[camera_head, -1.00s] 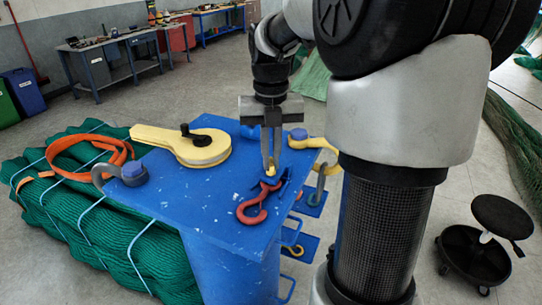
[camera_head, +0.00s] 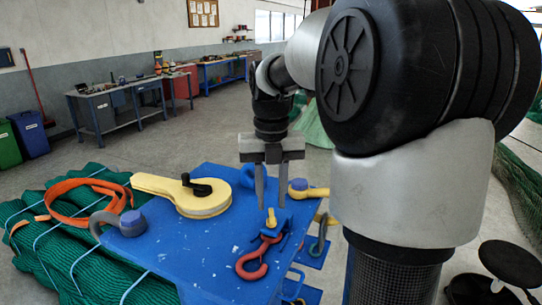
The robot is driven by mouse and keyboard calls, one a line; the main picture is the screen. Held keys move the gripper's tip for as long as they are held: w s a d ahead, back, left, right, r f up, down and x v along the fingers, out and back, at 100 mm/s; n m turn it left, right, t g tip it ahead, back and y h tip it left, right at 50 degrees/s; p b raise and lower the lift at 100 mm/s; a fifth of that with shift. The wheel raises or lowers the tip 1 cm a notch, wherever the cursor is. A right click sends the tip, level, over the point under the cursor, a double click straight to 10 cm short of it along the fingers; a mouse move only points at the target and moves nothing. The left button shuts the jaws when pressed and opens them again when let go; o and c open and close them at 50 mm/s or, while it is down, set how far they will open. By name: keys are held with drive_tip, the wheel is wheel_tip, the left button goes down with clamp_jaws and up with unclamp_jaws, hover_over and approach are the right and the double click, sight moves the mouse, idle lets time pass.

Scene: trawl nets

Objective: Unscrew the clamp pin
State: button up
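The small yellow clamp pin (camera_head: 271,219) stands upright in a blue clamp block (camera_head: 281,232) near the right edge of the blue table (camera_head: 190,255). My gripper (camera_head: 271,203) points down over it. Its two grey fingers are parted, with a clear gap between them and nothing held. The fingertips appear just above the pin's top, one on each side in the picture; the exact height is hard to tell. A red hook (camera_head: 252,265) lies at the block, its upper end beside the pin.
A cream snatch block with a black knob (camera_head: 190,197) lies on the table. A grey shackle with blue pin (camera_head: 131,223) sits at the left corner. A yellow hook-like piece (camera_head: 308,192) is at the right edge. Green netting with an orange strap (camera_head: 72,204) lies left of the table.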

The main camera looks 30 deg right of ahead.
sight(271, 213)
wheel_tip(271, 213, up, 14)
drive_tip(key=shift+f, duration=0.15)
idle(0.5)
